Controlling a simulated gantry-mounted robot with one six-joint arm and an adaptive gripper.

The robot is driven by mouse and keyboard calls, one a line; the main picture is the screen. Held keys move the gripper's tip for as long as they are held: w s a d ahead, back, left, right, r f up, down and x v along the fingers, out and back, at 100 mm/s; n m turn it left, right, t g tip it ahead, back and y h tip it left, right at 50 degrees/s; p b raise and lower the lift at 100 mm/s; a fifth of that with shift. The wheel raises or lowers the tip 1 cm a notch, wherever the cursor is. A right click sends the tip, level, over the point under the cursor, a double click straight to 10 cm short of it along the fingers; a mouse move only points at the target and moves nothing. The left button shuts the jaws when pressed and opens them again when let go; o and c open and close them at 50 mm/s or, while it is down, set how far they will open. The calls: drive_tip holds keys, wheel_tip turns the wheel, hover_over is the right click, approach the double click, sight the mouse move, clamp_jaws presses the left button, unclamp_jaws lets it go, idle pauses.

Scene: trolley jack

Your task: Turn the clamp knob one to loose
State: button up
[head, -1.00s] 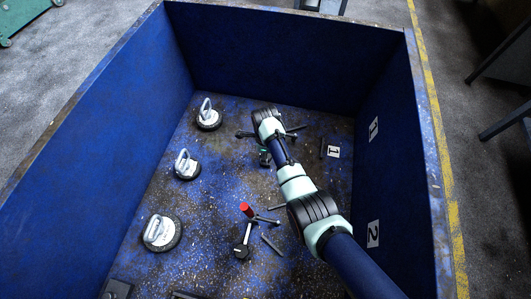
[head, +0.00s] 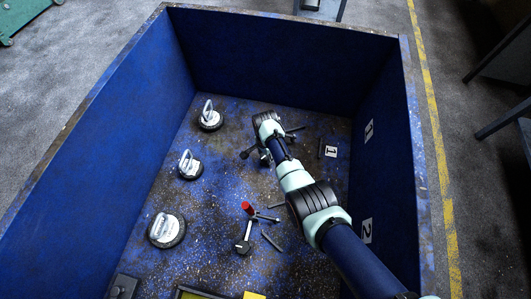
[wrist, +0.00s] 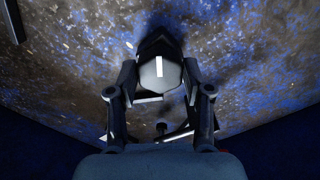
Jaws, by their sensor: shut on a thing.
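In the wrist view, my gripper (wrist: 160,78) has its two fingers on either side of a dark clamp knob (wrist: 160,68) with a white bar mark on its face. The fingers are closed on the knob. In the head view, my arm reaches down to the clamp beside the floor label 1 (head: 330,152). The arm's wrist covers most of that clamp and the knob there. Dark rods (head: 295,129) stick out on both sides of it. How far the knob is turned is hard to judge.
A second clamp with a red handle (head: 248,208) and a black knob (head: 243,248) stands nearer, with loose rods beside it. Several suction-cup lifters (head: 167,230) stand on the left. Tall blue walls (head: 290,55) enclose the area.

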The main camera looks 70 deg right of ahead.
drive_tip(key=n, duration=0.6)
drive_tip(key=shift+p, duration=0.35)
drive_tip(key=n, duration=0.6)
drive_tip(key=shift+s+n, duration=0.1)
drive_tip(key=shift+n, duration=0.3)
drive_tip(key=n, duration=1.2)
drive_tip(key=shift+d+n, duration=0.1)
drive_tip(key=shift+n, duration=0.2)
drive_tip(key=o, duration=1.2)
drive_tip(key=shift+c, duration=0.2)
wheel_tip(320, 180, up, 12)
